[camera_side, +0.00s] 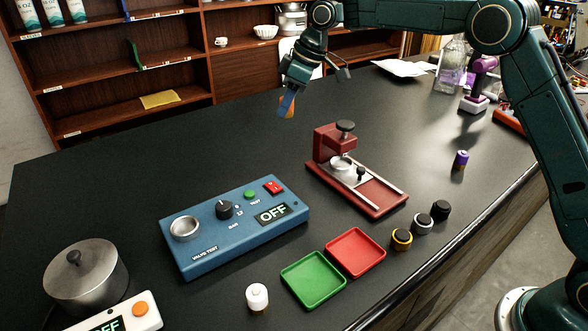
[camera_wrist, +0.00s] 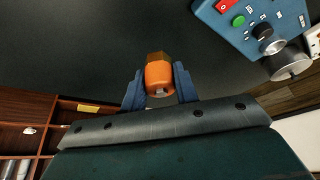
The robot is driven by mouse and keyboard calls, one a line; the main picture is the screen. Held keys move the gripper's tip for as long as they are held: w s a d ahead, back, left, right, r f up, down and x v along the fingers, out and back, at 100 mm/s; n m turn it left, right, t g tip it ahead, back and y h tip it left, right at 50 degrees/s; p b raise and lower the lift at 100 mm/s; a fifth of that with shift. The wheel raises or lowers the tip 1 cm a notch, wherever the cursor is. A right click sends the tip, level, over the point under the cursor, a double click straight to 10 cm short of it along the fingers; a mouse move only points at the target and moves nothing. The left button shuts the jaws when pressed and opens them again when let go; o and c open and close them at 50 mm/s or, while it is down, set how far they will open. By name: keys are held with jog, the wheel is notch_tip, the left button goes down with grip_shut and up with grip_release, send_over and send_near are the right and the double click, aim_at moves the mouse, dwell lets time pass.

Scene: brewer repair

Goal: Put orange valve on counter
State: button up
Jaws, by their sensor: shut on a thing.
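The orange valve (camera_wrist: 158,75) is held between the two fingers of my gripper (camera_wrist: 159,88) in the wrist view. It has an orange body with a brownish top end. In the side view, my gripper (camera_side: 287,103) is above the far part of the black counter (camera_side: 130,170), with the orange valve (camera_side: 289,108) partly hidden behind a blue finger. The valve is off the counter, but its exact height is hard to tell.
The red press (camera_side: 350,170), blue valve tester (camera_side: 236,226), green tray (camera_side: 313,280) and red tray (camera_side: 355,251) stand nearer the camera. A white valve (camera_side: 257,297), a purple valve (camera_side: 461,159) and several knobbed parts stand around. The counter's far left is clear.

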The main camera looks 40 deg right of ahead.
jog(key=w+d+m, duration=0.1)
jog(key=d+m, duration=0.1)
jog(key=d, duration=1.2)
jog(key=m+t+h, duration=0.1)
jog(key=m+h, duration=0.2)
jog(key=m, duration=0.4)
send_over(432, 130)
jog(key=s, duration=0.2)
jog(key=shift+w+f, duration=0.15)
jog(key=shift+f, duration=3.6)
jog(key=shift+w+f, duration=0.1)
jog(key=shift+f, duration=3.6)
jog(key=shift+f, duration=0.15)
jog(key=o, duration=1.1)
jog(key=shift+c, duration=0.2)
